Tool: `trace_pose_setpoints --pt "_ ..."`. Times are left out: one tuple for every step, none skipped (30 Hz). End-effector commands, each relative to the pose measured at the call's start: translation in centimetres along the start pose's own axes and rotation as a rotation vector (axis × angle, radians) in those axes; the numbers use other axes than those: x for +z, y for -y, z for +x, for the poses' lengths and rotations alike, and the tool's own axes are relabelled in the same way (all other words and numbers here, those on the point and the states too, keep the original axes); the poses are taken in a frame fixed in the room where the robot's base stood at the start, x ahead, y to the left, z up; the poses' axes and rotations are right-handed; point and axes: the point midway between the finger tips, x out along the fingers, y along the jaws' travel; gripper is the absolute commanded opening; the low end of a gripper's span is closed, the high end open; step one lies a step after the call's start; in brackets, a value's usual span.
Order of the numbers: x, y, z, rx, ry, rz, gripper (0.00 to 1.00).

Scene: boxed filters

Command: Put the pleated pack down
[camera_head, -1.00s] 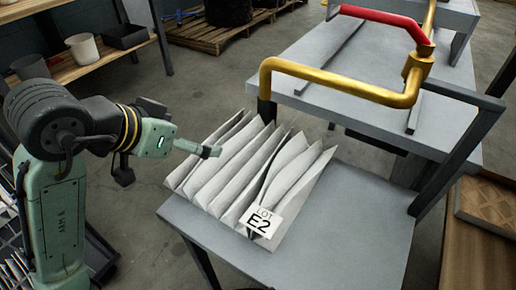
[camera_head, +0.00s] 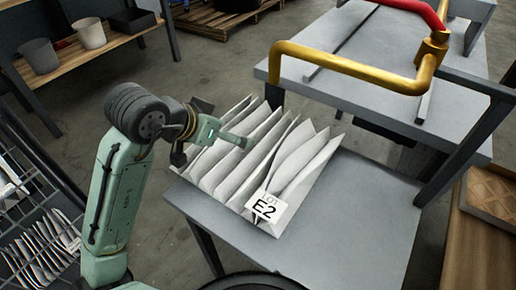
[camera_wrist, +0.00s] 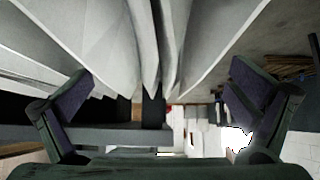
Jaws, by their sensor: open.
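The pleated pack (camera_head: 268,160) is a row of white folded panels with a tag (camera_head: 264,207) reading "LOT E2" at its near end. It rests on the grey table (camera_head: 355,225). My gripper (camera_head: 246,143) is at the pack's left side, low over its upper edges. In the wrist view my gripper (camera_wrist: 160,95) has its two fingers spread wide, with the pack's folds (camera_wrist: 140,45) filling the top of the picture. The folds hang between and beyond the fingers. Whether a finger touches the pack cannot be told.
A yellow pipe frame with a red part (camera_head: 350,65) stands on a grey bench behind the pack. A dark rack (camera_head: 40,225) with more white pleated pieces is at lower left. A wooden crate (camera_head: 492,205) is at right. The table's right front is bare.

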Motion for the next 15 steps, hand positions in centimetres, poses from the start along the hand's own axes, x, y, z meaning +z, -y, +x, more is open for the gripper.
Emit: trace_pose_setpoints --pt "0.0 0.02 0.01 0.0 0.0 0.0 1.0" --pt "0.0 0.02 0.0 0.0 0.0 0.0 1.0" --pt "0.0 0.02 0.0 0.0 0.0 0.0 1.0" --pt "0.0 0.02 -0.01 0.0 0.0 0.0 1.0" --pt "0.0 0.02 -0.01 0.0 0.0 0.0 0.99" --pt "0.0 0.02 -0.01 0.0 0.0 -0.001 0.97" --pt "0.01 0.01 -0.02 0.0 0.0 -0.001 0.95" --pt "0.01 0.01 -0.02 0.0 0.0 -0.001 0.93" --pt "0.01 0.01 -0.02 0.0 0.0 -0.001 0.9" --pt "0.01 0.01 -0.02 0.0 0.0 -0.001 0.88" --pt "0.01 0.01 -0.03 0.0 0.0 -0.001 0.86" --pt "0.01 0.01 -0.03 0.0 0.0 -0.001 0.83" --pt "0.01 0.01 -0.03 0.0 0.0 -0.001 0.81" --pt "0.01 0.01 -0.03 0.0 0.0 -0.001 0.79" --pt "0.01 0.01 -0.03 0.0 0.0 -0.001 0.77"
